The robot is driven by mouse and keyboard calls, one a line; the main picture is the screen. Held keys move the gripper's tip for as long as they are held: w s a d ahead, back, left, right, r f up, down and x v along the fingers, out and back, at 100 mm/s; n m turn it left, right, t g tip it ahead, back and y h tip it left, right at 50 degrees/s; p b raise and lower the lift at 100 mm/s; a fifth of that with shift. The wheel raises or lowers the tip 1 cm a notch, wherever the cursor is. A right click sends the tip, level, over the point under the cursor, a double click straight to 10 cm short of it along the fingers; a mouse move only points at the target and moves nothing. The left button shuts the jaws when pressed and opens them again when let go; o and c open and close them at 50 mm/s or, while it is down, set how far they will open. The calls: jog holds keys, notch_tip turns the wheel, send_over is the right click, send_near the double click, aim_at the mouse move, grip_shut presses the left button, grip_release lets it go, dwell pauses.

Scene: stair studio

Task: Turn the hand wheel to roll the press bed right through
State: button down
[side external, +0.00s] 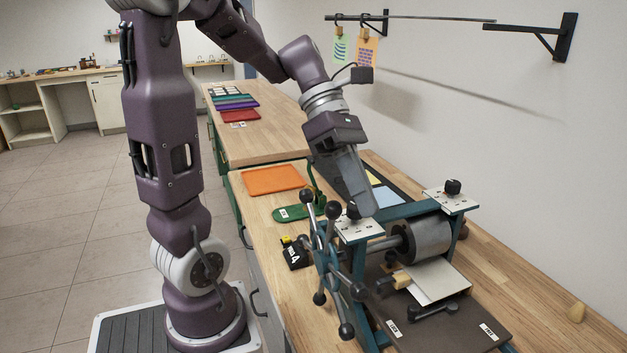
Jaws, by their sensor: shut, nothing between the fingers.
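The press stands at the front right on the wooden bench. Its hand wheel (326,256) has several spokes with dark ball knobs and faces left. The metal roller (426,238) sits in the teal frame. The dark press bed (425,323) reaches out on the near side of the roller, with a pale sheet (432,282) on it close to the roller. My gripper (366,208) is shut and empty, pointing down just behind and above the wheel, by the frame's left post. I cannot tell whether it touches a spoke; its tips are partly hidden.
An orange tray (273,178) and a green stand (300,213) lie behind the wheel. A small black block (295,254) sits left of it. Two cards (367,51) hang from a wall rail.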

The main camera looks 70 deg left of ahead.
jog(key=s+d+f+m+y, duration=0.1)
jog(key=s+d+m+y, duration=0.25)
jog(key=s+m, duration=0.45)
notch_tip(320, 180, up, 11)
jog(key=g+y, duration=0.4)
jog(key=y, duration=0.5)
send_over(309, 190)
jog(key=w+d, duration=0.3)
jog(key=d, duration=0.3)
jog(key=x, duration=1.3)
jog(key=shift+s+d+f, duration=0.1)
jog(key=shift+d+f, duration=0.1)
jog(key=shift+f, duration=0.3)
jog(key=shift+a+h, duration=0.15)
jog(key=shift+h, duration=0.1)
